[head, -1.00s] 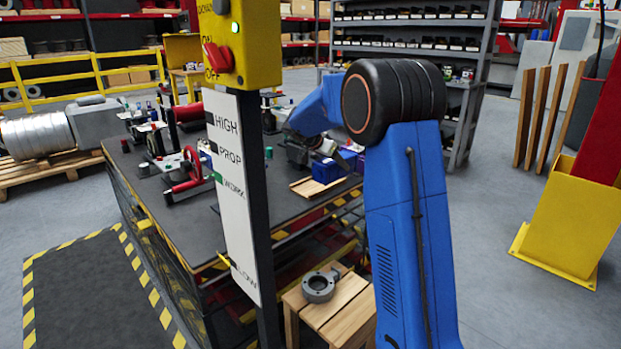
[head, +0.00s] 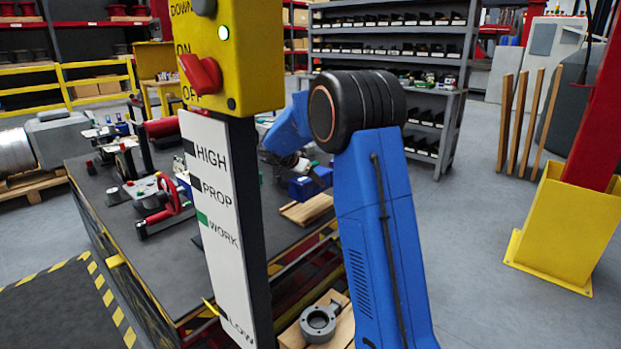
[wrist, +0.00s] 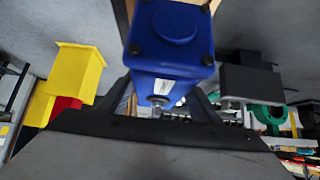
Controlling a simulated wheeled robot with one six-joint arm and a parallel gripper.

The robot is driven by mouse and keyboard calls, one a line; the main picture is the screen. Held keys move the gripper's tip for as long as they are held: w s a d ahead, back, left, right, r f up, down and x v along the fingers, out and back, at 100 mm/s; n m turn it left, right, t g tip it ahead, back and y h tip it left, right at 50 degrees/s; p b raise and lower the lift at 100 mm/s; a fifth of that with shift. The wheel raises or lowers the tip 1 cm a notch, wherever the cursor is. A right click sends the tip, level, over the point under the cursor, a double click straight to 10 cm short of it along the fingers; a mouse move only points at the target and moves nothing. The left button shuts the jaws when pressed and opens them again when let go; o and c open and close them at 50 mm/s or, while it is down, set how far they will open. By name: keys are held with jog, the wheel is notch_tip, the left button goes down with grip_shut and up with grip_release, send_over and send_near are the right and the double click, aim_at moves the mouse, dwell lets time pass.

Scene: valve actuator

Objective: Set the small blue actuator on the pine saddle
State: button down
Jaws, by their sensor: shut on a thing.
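The small blue actuator (wrist: 172,45), a blue box with a rounded top cover, dark corner bolts and a white label, fills the upper middle of the wrist view. My gripper (wrist: 163,90) is shut on it, with a dark finger on each side. In the head view a blue box (head: 309,184) that appears to be this actuator shows beside my arm, and my fingers are mostly hidden there. A light wooden piece (head: 306,210), likely the pine saddle, lies on the dark bench just below the box in the picture. I cannot tell whether they touch.
A yellow control box (head: 228,60) on a post with a white height board (head: 215,220) stands close in front of the bench (head: 75,190). A red handwheel valve (head: 165,205) is on the bench. A grey ring (head: 318,322) sits on a low wooden stand.

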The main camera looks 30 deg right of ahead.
aim_at(298, 181)
jog(key=shift+f, duration=2.75)
jog(key=c, duration=0.6)
grip_release()
jog(key=shift+f, duration=0.2)
jog(key=v, duration=1.2)
jog(key=shift+s+r, duration=0.1)
jog(key=shift+r, duration=0.05)
